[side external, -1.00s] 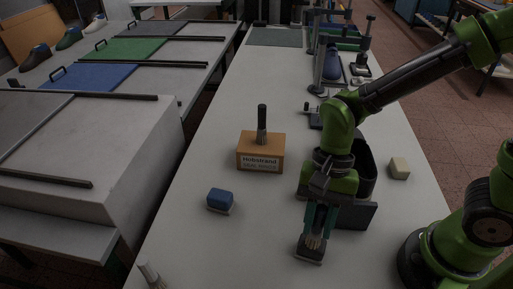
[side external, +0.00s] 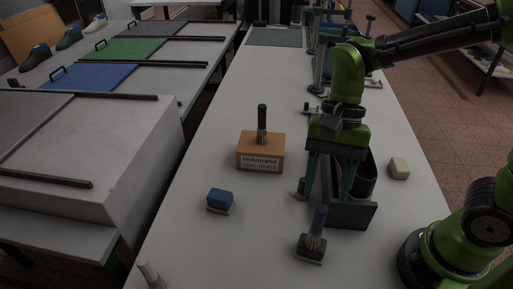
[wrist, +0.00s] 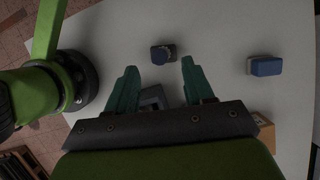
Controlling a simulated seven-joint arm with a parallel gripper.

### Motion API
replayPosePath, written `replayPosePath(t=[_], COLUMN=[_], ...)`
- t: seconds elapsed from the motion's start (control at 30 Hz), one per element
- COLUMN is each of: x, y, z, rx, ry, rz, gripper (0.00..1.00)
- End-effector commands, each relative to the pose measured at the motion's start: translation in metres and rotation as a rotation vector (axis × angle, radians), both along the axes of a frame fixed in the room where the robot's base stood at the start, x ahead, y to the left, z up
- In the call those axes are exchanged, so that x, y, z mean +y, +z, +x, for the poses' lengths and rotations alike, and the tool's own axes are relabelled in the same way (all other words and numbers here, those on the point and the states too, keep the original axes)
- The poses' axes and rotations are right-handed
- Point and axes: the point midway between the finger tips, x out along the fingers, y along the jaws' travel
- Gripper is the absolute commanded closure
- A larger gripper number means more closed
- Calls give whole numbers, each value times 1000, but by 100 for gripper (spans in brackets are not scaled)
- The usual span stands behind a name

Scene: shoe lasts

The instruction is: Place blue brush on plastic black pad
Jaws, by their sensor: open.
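A blue block with a pale base (side external: 220,199) lies left of the pad. A black holder (side external: 350,213) stands behind my gripper. A cream block (side external: 399,168) is at right.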

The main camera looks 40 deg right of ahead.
Motion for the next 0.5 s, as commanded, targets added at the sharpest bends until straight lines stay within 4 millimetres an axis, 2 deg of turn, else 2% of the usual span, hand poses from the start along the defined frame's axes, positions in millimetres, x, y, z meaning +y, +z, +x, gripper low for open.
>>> replayPosePath(t=[0.1, 0.33, 0.43, 0.5], x=[-6, -17, -34, -52], y=[20, 38, 43, 46], z=[6, 9, 11, 12], rx=[-3, -35, -172, -323], ry=[-2, 10, 62, 126], rz=[1, 3, 10, 3], gripper=[48, 48, 48, 48])
